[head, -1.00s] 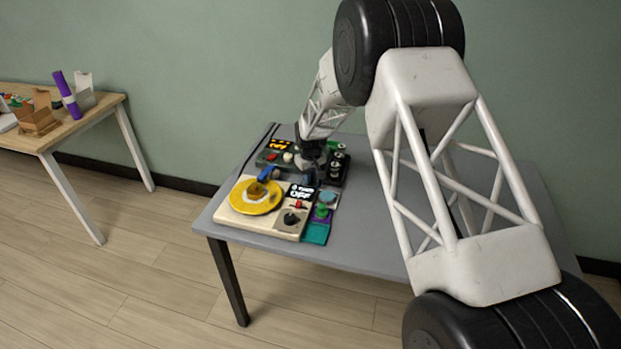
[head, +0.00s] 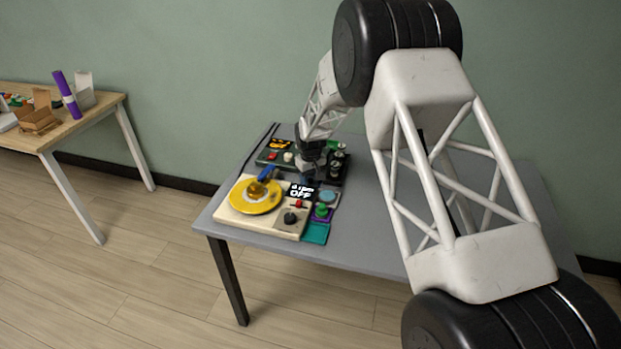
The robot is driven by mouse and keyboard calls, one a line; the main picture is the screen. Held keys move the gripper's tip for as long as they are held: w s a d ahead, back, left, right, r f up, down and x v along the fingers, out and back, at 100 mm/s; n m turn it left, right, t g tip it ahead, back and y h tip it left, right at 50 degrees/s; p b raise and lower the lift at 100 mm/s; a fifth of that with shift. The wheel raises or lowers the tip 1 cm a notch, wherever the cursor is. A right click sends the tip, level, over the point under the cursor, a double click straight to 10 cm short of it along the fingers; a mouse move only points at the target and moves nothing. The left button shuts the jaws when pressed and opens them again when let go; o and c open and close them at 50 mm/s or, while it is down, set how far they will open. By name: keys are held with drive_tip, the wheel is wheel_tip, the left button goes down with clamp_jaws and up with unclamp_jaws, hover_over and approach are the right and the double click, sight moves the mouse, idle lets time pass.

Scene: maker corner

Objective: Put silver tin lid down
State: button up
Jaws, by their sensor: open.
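My gripper (head: 309,172) is small and dark in the head view. It points down over the back of the grey table (head: 375,225), at the dark board (head: 268,158) with knobs and small parts. It is open; its fingertips are partly lost against the dark parts around them. I cannot make out a silver tin lid for certain. Small shiny round parts (head: 337,168) stand just right of the gripper, too small to identify. I cannot tell whether the gripper touches anything.
The table's right side is clear. A wooden table (head: 72,127) stands far left.

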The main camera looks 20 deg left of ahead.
sight(311, 179)
drive_tip(key=shift+r, duration=0.1)
wheel_tip(311, 179, up, 12)
idle(0.7)
idle(0.8)
drive_tip(key=s+d+r+m, duration=0.1)
drive_tip(key=s+d+r, duration=0.55)
drive_tip(key=d, duration=0.25)
drive_tip(key=s+d+r+m+t, duration=0.1)
drive_tip(key=s+d+r+m, duration=0.1)
drive_tip(key=s+d+r, duration=0.55)
drive_tip(key=s+d+r+m, duration=0.1)
drive_tip(key=s+d+r, duration=0.4)
drive_tip(key=d+r, duration=0.45)
drive_tip(key=s+d+m, duration=0.1)
drive_tip(key=s+d, duration=0.5)
drive_tip(key=s, duration=0.5)
drive_tip(key=s+d+m+t, duration=0.1)
drive_tip(key=s+d+m, duration=0.1)
drive_tip(key=s+d, duration=0.4)
drive_tip(key=s+d+f+m, duration=0.1)
drive_tip(key=s+d, duration=0.5)
drive_tip(key=s, duration=1)
drive_tip(key=shift+m+t, duration=0.3)
drive_tip(key=shift+m, duration=0.3)
